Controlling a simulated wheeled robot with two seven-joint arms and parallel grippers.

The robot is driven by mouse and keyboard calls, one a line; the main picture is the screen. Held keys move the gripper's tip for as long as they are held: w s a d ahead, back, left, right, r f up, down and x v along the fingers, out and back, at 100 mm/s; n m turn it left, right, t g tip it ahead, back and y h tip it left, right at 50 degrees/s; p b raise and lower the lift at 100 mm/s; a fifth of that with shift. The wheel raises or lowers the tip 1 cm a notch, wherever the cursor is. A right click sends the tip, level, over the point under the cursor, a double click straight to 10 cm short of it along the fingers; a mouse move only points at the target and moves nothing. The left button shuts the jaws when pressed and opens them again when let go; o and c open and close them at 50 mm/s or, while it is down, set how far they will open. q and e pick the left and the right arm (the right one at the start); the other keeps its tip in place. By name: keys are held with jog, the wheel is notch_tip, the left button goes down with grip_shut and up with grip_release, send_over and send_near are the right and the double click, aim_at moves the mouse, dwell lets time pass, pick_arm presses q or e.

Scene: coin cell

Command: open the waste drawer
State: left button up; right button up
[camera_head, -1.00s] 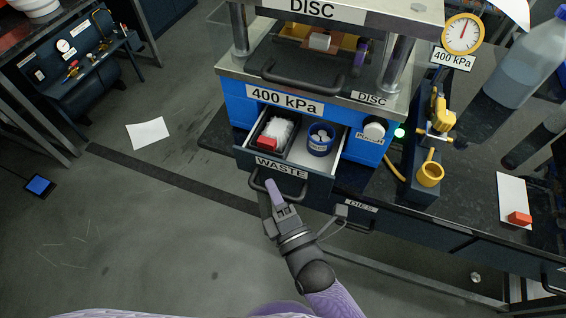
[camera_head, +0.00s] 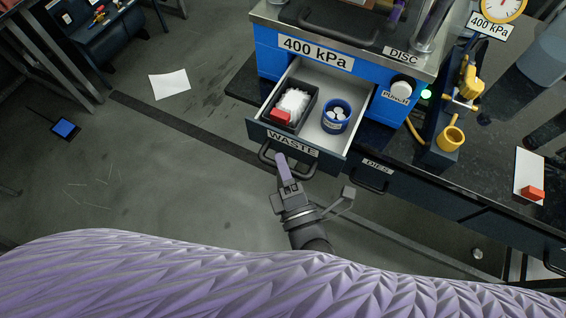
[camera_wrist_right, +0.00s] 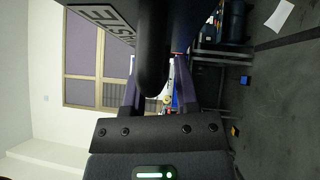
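The waste drawer (camera_head: 345,156), marked WASTE, stands open below the blue press housing. Inside it are a black tray (camera_head: 312,92) with white crumpled material and a red block, and a blue tub (camera_head: 336,116) with pale round pieces. My right gripper (camera_head: 282,163) is at the drawer's dark handle (camera_head: 304,177), near its left part. In the right wrist view the handle (camera_wrist_right: 154,50) lies between the purple fingers, which look closed on it; the contact itself is partly hidden. My left gripper is not in view.
Right of the waste drawer is another drawer marked DIES (camera_head: 378,164), shut. A yellow cup (camera_head: 450,139) and a red block (camera_head: 532,193) on a white sheet are on the dark worktop. The floor in front is largely clear, with a paper (camera_head: 169,84) lying on it.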

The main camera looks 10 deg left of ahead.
jog(key=shift+o, duration=0.7)
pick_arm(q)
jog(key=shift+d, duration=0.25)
pick_arm(e)
jog(key=shift+s, duration=0.15)
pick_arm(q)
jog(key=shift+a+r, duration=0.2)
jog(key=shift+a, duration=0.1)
pick_arm(e)
jog(key=v, duration=0.9)
jog(key=shift+s, duration=0.25)
jog(key=shift+d, duration=0.2)
